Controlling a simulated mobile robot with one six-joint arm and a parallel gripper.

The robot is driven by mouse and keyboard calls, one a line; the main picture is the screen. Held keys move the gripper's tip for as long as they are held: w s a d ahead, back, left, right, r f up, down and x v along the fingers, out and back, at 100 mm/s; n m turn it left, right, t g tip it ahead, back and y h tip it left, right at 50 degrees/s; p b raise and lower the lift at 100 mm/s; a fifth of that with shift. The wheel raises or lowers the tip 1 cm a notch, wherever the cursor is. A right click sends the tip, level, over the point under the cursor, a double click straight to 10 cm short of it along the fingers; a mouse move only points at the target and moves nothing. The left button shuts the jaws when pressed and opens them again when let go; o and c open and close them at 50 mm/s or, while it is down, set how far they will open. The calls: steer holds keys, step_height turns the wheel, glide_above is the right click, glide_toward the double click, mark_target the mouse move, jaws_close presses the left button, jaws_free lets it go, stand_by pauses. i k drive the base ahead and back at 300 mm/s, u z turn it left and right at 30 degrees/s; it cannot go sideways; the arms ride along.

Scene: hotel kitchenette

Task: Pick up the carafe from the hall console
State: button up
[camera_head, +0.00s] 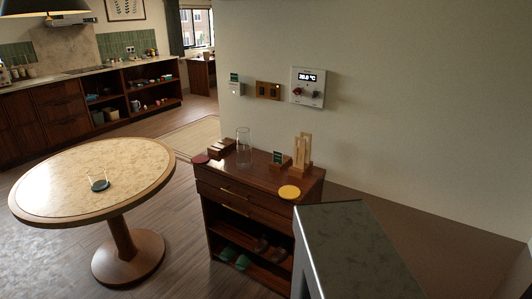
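The hall console (213,181) is a dark wood chest with drawers and open shoe shelves, standing against the wall in the middle of the view. A tall clear glass vessel, which looks like the carafe (244,147), stands upright on its top near the back, left of centre. Its outline is faint, and I cannot tell whether it holds anything. My gripper is not in view.
A wooden stand (302,152), a small dark sign (279,159), a wooden box (222,147), a yellow disc (289,192) and a red disc (200,159) share the console top. A round table (60,185) stands left. A grey-topped block (355,250) fills the right foreground.

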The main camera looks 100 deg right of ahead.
mark_target(244, 155)
steer(key=u, duration=0.35)
steer(key=k, duration=0.45)
steer(key=z, duration=1.65)
steer(key=i, duration=1)
steer(key=z, duration=0.15)
steer(key=k, duration=0.45)
steer(key=z, duration=0.05)
